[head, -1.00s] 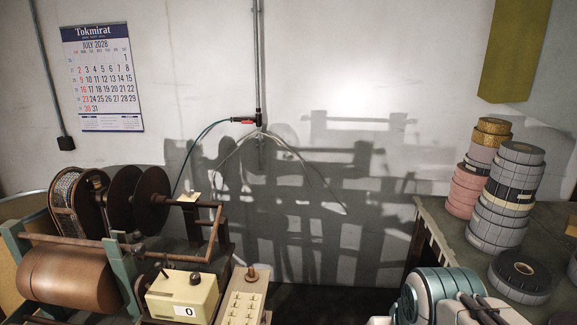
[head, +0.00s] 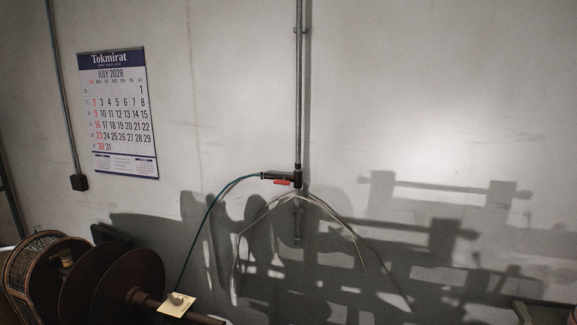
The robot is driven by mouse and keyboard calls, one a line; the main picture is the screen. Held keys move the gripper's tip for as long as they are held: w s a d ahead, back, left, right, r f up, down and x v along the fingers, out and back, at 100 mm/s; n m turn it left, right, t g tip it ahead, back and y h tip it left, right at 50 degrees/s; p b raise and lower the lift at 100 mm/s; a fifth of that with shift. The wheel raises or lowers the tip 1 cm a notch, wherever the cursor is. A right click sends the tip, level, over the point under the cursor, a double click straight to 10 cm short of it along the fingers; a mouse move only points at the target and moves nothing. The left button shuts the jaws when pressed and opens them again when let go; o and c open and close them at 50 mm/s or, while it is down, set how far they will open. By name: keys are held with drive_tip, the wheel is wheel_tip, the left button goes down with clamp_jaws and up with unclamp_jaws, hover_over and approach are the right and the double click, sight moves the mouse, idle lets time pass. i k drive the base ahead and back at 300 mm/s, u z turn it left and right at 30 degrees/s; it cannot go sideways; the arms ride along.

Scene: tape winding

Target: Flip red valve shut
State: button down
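The red valve handle (head: 283,183) is small and sits on a dark fitting (head: 297,180) at the lower end of the wall pipe, near the middle of the head view. The handle lies roughly level, just below the short side branch. A dark hose (head: 212,205) runs from the end of that branch down to the left. My gripper is not in this view, so its place relative to the valve is not shown.
A grey vertical pipe (head: 298,90) comes down the wall. Thin pale wires (head: 345,228) hang below the valve. A winding machine with dark discs (head: 128,288) stands at lower left. A calendar (head: 118,115) hangs at left.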

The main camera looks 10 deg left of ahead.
sight(276, 182)
drive_tip(key=i, duration=1.75)
drive_tip(key=u, duration=0.1)
